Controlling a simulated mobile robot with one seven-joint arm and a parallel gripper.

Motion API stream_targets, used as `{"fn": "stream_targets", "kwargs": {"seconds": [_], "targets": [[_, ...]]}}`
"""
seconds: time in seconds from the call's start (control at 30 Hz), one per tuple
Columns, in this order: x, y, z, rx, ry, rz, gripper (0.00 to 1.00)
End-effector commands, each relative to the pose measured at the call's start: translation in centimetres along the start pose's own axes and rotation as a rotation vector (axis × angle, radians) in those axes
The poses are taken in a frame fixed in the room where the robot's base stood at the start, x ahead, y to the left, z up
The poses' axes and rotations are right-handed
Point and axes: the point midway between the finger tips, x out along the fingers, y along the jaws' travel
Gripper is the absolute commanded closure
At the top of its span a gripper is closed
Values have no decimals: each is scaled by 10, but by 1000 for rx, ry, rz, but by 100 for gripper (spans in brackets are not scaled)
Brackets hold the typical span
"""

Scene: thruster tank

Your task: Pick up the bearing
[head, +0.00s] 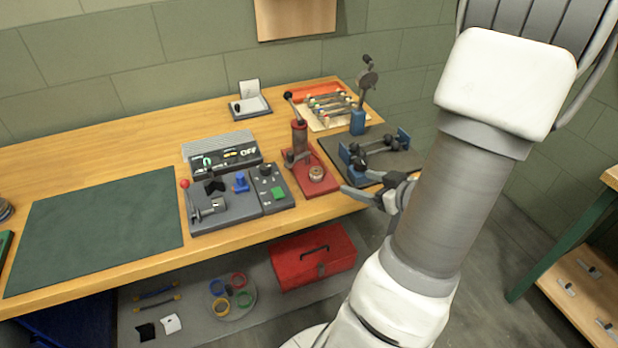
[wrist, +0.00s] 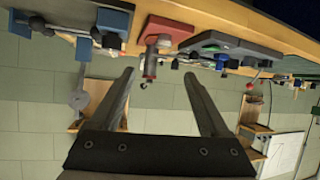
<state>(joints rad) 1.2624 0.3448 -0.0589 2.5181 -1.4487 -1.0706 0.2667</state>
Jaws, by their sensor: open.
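The bearing (head: 317,173) is a small round metal ring. It lies on the red base plate of the arbor press (head: 299,140), near the plate's front. My gripper (head: 356,182) is open and empty, just right of the press and its fingers point left towards it. A gap shows between the fingertips and the bearing. In the wrist view, which is upside down, the two open fingers (wrist: 159,74) have the red press (wrist: 150,66) between and beyond them. A small grey round shape there by the red plate may be the bearing; I cannot tell.
A dark mat with a blue vise fixture (head: 378,150) lies right of the press, close to my gripper. A grey control box (head: 272,189) stands left of it. The green mat (head: 98,229) is clear. A red toolbox (head: 312,258) sits on the lower shelf.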

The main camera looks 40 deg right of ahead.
Motion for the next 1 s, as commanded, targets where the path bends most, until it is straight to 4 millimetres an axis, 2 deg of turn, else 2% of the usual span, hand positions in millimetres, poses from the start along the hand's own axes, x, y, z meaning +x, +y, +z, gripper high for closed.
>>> {"fn": "stream_targets", "kwargs": {"seconds": [0.03, 0.17, 0.27, 0.37, 0.7, 0.83, 1.0], "targets": [[-4, 1, 8, 19, 21, -1, 21], [-10, 0, 11, 38, 62, -12, 21], [-8, -1, 12, 41, 75, -16, 21], [6, -2, 11, 40, 76, -19, 21], [80, -3, 6, 40, 75, -20, 21], [100, -3, 4, 40, 74, -18, 21], [110, -3, 2, 41, 73, -15, 21]]}}
